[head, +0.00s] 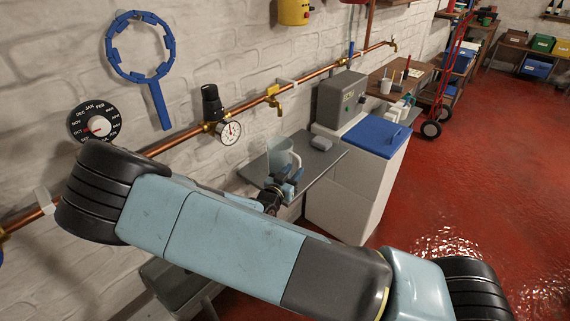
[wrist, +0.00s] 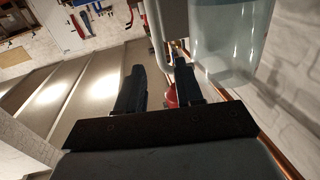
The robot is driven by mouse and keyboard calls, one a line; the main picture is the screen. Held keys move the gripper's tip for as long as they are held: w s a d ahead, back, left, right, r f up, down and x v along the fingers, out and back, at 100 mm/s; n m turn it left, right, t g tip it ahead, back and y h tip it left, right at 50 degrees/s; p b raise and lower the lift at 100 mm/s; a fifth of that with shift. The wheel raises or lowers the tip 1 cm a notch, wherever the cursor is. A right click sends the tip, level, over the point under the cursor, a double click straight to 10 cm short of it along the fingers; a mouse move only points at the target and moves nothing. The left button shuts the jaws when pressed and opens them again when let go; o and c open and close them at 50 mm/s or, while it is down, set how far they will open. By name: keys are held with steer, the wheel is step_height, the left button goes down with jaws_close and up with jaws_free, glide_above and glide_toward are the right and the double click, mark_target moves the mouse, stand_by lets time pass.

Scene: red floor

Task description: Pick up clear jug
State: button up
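The clear jug (head: 279,154) stands upright on the grey wall shelf (head: 325,162), with its handle on the right side. My gripper (head: 287,181) is right in front of the jug's lower part and handle, at shelf height. In the wrist view the jug (wrist: 232,42) fills the upper right, and its handle comes down between my two dark fingers (wrist: 157,75) as seen from here. The fingers are apart, with a visible gap. I cannot tell whether either finger touches the handle. My arm hides the near part of the shelf.
A small grey object (head: 321,143) lies on the shelf right of the jug. A copper pipe (head: 330,70) with a brass tap (head: 273,98) and gauge (head: 229,132) runs along the wall. A white cabinet with a blue lid (head: 377,134) stands to the right. Red floor (head: 480,190) is open further right.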

mark_target(299, 165)
steer(key=shift+x, duration=2.75)
steer(key=shift+a+f, duration=0.15)
steer(key=shift+f, duration=0.05)
steer(key=shift+c, duration=0.4)
jaws_close()
